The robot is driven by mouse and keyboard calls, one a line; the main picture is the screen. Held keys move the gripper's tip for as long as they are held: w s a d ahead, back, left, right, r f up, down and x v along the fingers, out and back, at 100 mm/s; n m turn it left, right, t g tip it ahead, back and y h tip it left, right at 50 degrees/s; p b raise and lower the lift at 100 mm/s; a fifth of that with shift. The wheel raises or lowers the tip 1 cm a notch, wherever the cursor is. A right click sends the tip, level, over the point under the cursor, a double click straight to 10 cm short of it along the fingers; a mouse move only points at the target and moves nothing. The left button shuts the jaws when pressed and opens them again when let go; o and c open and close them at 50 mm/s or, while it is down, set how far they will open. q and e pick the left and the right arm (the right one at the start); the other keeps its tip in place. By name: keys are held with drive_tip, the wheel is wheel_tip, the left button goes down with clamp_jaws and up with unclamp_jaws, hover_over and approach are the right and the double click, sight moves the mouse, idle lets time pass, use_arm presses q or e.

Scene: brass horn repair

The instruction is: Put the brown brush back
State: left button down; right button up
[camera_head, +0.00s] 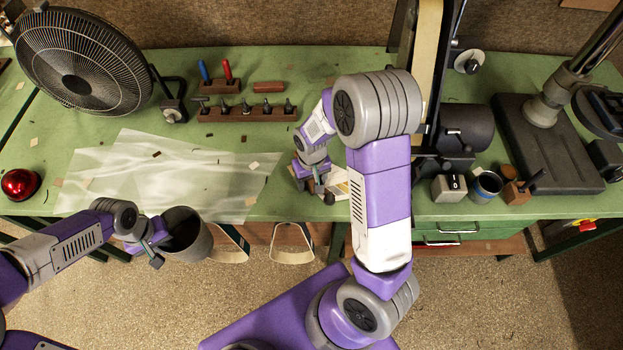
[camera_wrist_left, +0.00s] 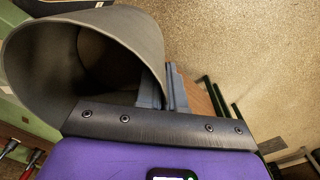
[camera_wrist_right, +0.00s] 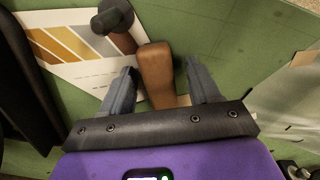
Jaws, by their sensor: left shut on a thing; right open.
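A brown wooden handle (camera_wrist_right: 157,75), seemingly of the brown brush, lies between the spread fingers of my right gripper (camera_wrist_right: 163,88) in the right wrist view. The gripper is open around it; I cannot tell whether a finger touches it. Its near end is hidden by the gripper body. In the head view my right gripper (camera_head: 315,182) is low over the front of the green bench and mostly covers the brush. My left gripper (camera_head: 157,250) is shut on the rim of a grey bin (camera_head: 200,244); the bin's rim also shows in the left wrist view (camera_wrist_left: 152,45).
A striped card (camera_wrist_right: 60,45) and a dark-headed tool (camera_wrist_right: 112,22) are beside the handle. A wooden rack (camera_head: 247,114) with several dark tools stands at the back of the bench. A fan (camera_head: 80,62), pale sheets (camera_head: 165,180) and a blue pot (camera_head: 486,185) are also present.

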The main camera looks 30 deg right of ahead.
use_arm(q)
wheel_tip(320, 180, up, 2)
drive_tip(key=shift+r+p, duration=0.25)
drive_tip(key=shift+p, duration=0.9)
use_arm(e)
wheel_tip(320, 180, up, 12)
drive_tip(key=shift+r, duration=0.15)
